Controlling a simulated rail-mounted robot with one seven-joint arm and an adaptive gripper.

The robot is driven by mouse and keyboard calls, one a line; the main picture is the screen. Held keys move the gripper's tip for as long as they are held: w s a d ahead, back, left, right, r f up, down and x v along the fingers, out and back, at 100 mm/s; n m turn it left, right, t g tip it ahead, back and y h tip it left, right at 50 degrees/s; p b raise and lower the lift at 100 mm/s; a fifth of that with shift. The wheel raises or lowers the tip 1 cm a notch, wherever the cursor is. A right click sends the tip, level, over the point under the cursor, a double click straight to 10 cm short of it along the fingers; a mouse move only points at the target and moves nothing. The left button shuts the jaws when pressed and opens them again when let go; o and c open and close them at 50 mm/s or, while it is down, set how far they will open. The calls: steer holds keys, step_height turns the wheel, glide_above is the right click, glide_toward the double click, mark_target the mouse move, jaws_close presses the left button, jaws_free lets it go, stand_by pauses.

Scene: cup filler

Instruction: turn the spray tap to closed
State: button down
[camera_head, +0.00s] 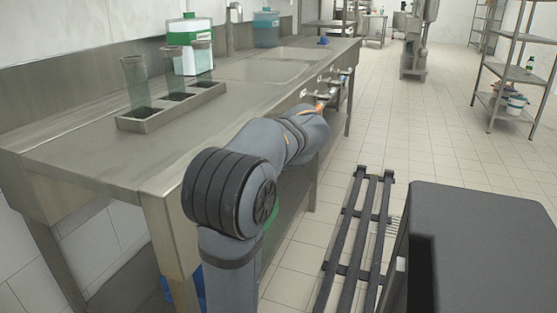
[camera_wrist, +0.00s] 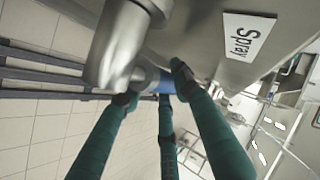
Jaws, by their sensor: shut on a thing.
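The spray tap (camera_wrist: 122,42) is a grey metal body on the bench's front panel, large at the upper left of the wrist view. A blue part (camera_wrist: 148,74), apparently its handle, shows between my fingertips. My gripper (camera_wrist: 152,86) has green fingers with dark tips, and they are closed around this blue part. The white label reading "Spray" (camera_wrist: 249,36) is on the panel to the right. In the head view my arm reaches along the bench front to the row of taps (camera_head: 331,86). My fingers and the tap's exact angle are hard to make out there.
The steel bench (camera_head: 100,155) has a sink (camera_head: 262,68) and a tray (camera_head: 150,122) with tall clear cups (camera_head: 135,80). A green and white container (camera_head: 188,45) stands behind them. A slatted black rack (camera_head: 352,235) is on the floor at right.

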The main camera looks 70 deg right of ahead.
steer(key=c, duration=1.3)
jaws_free()
steer(key=shift+r, duration=0.1)
steer(key=shift+c, duration=0.2)
steer(key=shift+o, duration=0.3)
steer(key=v, duration=1.2)
